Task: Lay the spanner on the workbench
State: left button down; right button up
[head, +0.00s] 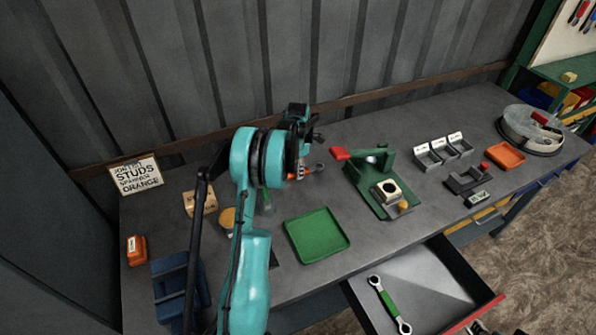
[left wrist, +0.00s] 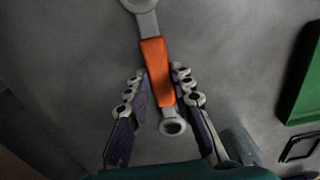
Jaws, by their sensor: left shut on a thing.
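My left gripper (head: 302,165) is over the back middle of the grey workbench (head: 290,198). It is shut on a spanner with an orange grip (left wrist: 157,72). In the left wrist view the fingers (left wrist: 158,88) clasp the lower part of the orange grip, with a large grey ring end above and a small ring end below. In the head view only a little of this spanner (head: 314,170) shows beside the gripper. I cannot tell if it touches the bench top. A second spanner, with a green grip (head: 388,302), lies in the open drawer.
A green tray (head: 317,236) lies in front of the gripper. A green jaw crusher fixture (head: 369,192) with a red lever stands to its right. A sign (head: 136,175) stands at back left.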

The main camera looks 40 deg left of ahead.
pick_arm(q)
jog(key=c, duration=1.7)
grip_release()
jog(key=shift+f, duration=0.1)
jog(key=shift+c, duration=0.2)
jog(key=o, duration=0.4)
